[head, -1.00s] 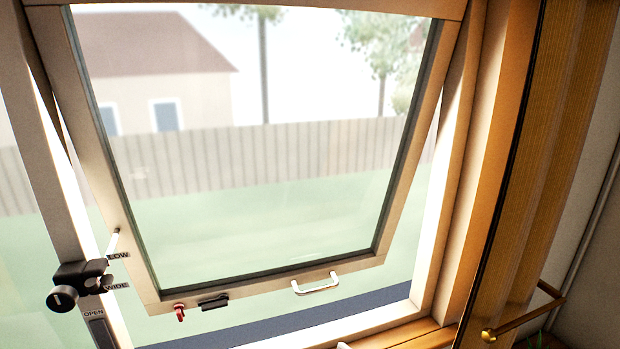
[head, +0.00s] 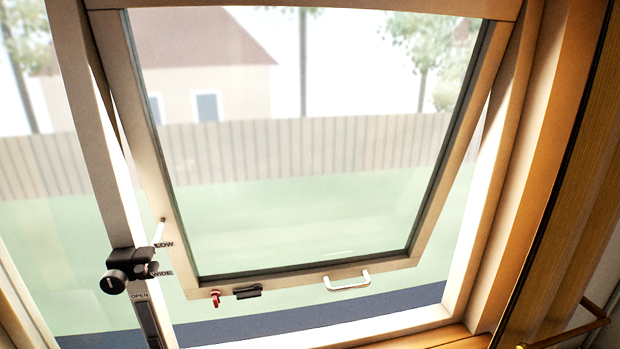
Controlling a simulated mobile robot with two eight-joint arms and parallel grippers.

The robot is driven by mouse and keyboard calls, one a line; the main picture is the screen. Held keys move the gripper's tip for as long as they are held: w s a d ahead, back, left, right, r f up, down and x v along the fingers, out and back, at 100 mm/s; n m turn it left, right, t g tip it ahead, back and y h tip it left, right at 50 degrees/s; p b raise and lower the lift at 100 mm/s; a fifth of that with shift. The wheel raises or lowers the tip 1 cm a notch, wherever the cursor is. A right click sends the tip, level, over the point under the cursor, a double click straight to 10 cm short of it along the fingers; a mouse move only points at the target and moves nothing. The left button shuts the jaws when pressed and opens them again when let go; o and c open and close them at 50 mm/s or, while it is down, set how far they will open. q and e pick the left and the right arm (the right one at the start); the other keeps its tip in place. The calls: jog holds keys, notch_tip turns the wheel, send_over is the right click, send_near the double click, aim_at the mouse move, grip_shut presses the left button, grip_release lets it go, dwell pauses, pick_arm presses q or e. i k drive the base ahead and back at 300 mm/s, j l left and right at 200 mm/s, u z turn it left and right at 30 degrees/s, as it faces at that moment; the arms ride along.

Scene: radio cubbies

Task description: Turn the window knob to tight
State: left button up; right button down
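A black round knob (head: 114,282) sits on a dark clamp block (head: 130,262) on the left window post, at the lower left of the head view. A pale rod (head: 159,232) rises from the block toward the sash. Small labels beside it read LOW or similar and WIDE (head: 162,273); an OPEN label (head: 140,296) is below. No label reading tight is legible. The window sash (head: 300,280) is tilted open, its lower edge away from the frame. Neither of my grippers shows in the head view.
A white handle (head: 348,284), a red catch (head: 215,298) and a black latch piece (head: 248,291) are on the sash's lower rail. A dark slotted strip (head: 148,322) runs down the post below the knob. A brass bar (head: 590,325) is at the lower right.

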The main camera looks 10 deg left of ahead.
aim_at(114, 282)
jog(key=u, duration=1.4)
